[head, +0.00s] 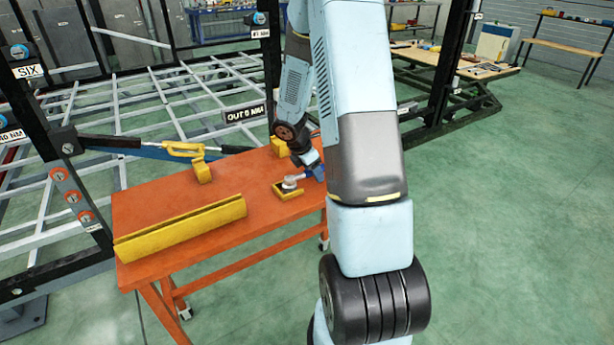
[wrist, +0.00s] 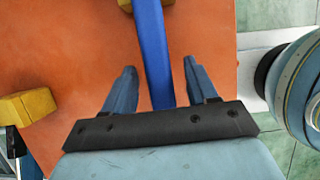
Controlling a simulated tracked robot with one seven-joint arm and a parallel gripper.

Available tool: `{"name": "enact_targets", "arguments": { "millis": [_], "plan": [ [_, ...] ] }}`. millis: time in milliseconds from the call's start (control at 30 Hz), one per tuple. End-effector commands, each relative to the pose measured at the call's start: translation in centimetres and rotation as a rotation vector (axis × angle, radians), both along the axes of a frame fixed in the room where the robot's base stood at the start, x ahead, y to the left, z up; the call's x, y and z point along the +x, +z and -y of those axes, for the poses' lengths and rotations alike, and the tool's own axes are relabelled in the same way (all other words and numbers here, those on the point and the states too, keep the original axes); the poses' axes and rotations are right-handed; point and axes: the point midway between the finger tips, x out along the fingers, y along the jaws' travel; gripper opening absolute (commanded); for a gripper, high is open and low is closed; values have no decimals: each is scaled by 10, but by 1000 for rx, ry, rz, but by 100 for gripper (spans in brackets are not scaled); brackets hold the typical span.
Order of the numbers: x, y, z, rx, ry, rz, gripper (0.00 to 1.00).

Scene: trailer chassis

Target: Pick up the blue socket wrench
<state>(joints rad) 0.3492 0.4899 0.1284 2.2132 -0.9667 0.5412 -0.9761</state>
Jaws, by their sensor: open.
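The blue socket wrench (wrist: 152,45) shows in the wrist view as a long blue handle running down from the top edge to between my fingers. My gripper (wrist: 160,67) is open, with one finger on each side of the handle and a visible gap on both sides. In the head view the wrench's grey head (head: 290,184) rests at a small yellow holder on the orange table, and a short piece of blue shows beside it. My arm hides most of the handle and my fingers there. The handle's lower end is hidden by my gripper body in the wrist view.
The orange table (head: 190,207) carries a long yellow angled block (head: 185,228) at its front left and small yellow blocks (head: 203,172) at the back. Green floor is clear on the right.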

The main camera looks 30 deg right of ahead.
Motion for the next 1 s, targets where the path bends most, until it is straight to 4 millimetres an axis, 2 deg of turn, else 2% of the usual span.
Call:
{"name": "enact_targets", "arguments": {
  "millis": [133,700,1000],
  "plan": [
    [0,0,0,0,0,0,56],
    [0,0,-1,0,1,1,2],
    [1,1,-1,0,0,1,0]
  ]
}}
